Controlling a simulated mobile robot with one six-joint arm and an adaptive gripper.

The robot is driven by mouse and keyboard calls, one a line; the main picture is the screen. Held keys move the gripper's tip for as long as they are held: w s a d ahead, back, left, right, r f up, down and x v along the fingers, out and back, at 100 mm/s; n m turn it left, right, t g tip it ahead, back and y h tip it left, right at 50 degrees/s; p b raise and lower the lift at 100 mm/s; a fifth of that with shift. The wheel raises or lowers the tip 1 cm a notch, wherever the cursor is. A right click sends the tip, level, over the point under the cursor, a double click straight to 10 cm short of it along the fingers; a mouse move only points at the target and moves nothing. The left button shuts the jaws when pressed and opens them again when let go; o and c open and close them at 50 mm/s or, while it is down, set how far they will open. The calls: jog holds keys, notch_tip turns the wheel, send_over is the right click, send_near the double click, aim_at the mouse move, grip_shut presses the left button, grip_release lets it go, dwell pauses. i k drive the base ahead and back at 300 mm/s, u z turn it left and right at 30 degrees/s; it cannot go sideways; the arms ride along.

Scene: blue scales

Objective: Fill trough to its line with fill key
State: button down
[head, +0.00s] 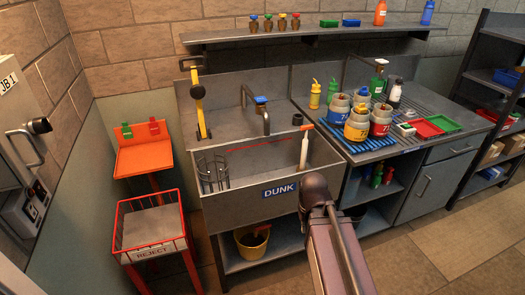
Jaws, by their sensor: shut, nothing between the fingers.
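The grey metal trough (247,187) has a blue DUNK label on its front, and a thin red line (262,145) runs along its inside back wall. I cannot make out a water level in it. A grey tap (266,122) with a blue piece (261,100) arches over the back of the trough; I cannot tell whether this piece is the fill key. A yellow-handled fixture (197,94) stands at the back left. My arm reaches up from the bottom edge in front of the trough's right side. I cannot make out my gripper.
A wire rack (213,172) and a white stick with an orange top (304,148) are at the trough. Several labelled pots (357,125) crowd the right counter. A red REJECT bin (151,228) stands left. A bucket (251,243) is below. The right floor is clear.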

aim_at(260, 100)
jog(key=z, duration=0.2)
jog(key=k, duration=0.55)
jog(key=u, duration=1.45)
jog(key=i, duration=1.15)
